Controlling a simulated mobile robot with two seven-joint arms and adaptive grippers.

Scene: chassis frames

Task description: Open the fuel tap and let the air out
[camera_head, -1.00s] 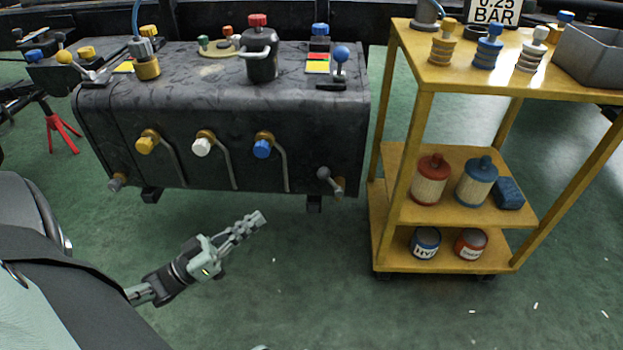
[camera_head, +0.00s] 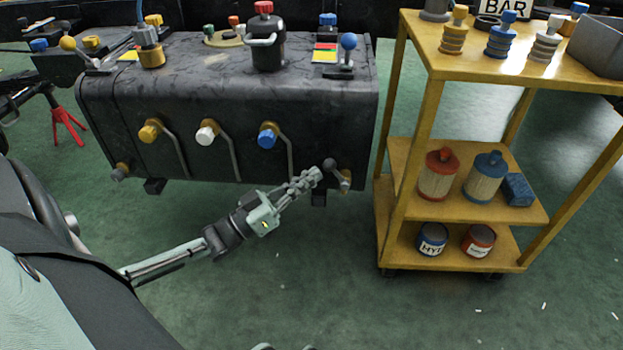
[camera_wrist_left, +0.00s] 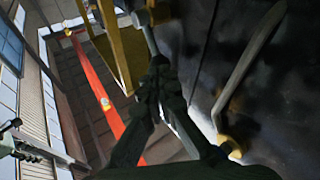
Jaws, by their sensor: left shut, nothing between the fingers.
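A dark tank (camera_head: 230,100) has a lever with a dark ball end (camera_head: 330,165) at its lower right corner, on a brass fitting (camera_head: 345,180). My left gripper (camera_head: 314,176) is shut and empty, its fingertips just left of this lever; I cannot tell if they touch. In the left wrist view its closed fingers (camera_wrist_left: 158,68) point at a grey rod (camera_wrist_left: 148,36) with a dark end. Yellow (camera_head: 150,131), white (camera_head: 206,132) and blue (camera_head: 268,135) knobs sit on the tank's front. A grey-green part, seemingly my right gripper (camera_wrist_left: 35,150), shows small in the left wrist view.
A yellow trolley (camera_head: 410,150) stands close right of the lever, with red (camera_head: 438,178) and blue (camera_head: 484,178) canisters and tins on its shelves. A black filler with a red cap (camera_head: 264,8) and a blue-ball lever (camera_head: 348,42) top the tank. Floor in front is clear.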

